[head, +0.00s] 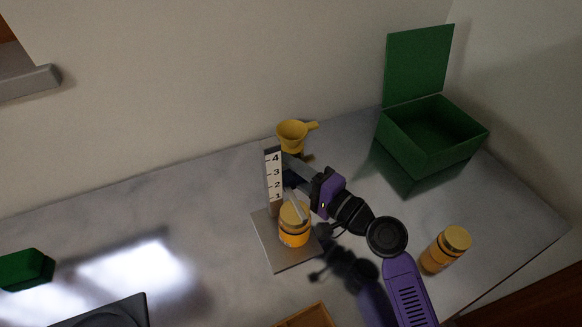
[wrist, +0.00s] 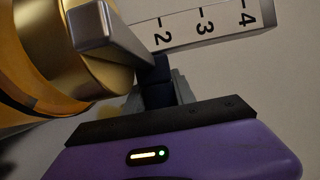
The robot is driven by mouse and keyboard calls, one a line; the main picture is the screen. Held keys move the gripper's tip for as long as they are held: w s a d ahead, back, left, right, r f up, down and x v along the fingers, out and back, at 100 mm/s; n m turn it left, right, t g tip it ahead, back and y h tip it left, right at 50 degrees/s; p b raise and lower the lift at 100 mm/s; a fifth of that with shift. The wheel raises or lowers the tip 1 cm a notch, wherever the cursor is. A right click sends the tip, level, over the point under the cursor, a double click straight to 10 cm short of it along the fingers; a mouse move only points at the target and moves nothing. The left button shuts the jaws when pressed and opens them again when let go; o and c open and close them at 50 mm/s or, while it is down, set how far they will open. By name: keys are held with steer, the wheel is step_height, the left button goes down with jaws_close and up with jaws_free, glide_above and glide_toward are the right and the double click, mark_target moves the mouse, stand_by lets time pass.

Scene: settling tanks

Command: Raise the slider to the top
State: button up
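The slider stand is an upright post with a white scale (head: 274,176) marked 1 to 4, on a flat metal base (head: 292,258). The scale also shows in the wrist view (wrist: 205,27), lying sideways with 4 at right. A grey bar (wrist: 103,27) juts from the post near the 2 mark, above the jar; a dark blue piece (wrist: 157,82) is at its root. My gripper (wrist: 158,95) is at the post, its fingers on either side of the dark blue piece. Whether they touch it is unclear. A yellow-lidded orange jar (head: 293,227) stands on the base, under the bar.
A yellow funnel (head: 291,134) stands behind the post. An open green box (head: 420,149) is at back right, and a second orange jar (head: 446,250) at right. A green object (head: 25,269) and a dark plate (head: 105,314) are at left. The left middle counter is clear.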

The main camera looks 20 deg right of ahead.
jaws_close()
stand_by(1.0)
step_height(320, 180, up, 10)
steer(key=p, duration=0.8)
steer(key=shift+r, duration=0.25)
steer(key=shift+d+r, duration=0.1)
steer(key=o, duration=0.8)
jaws_free()
steer(key=shift+c, duration=0.2)
steer(key=shift+o, duration=0.5)
steer(key=shift+s, duration=0.1)
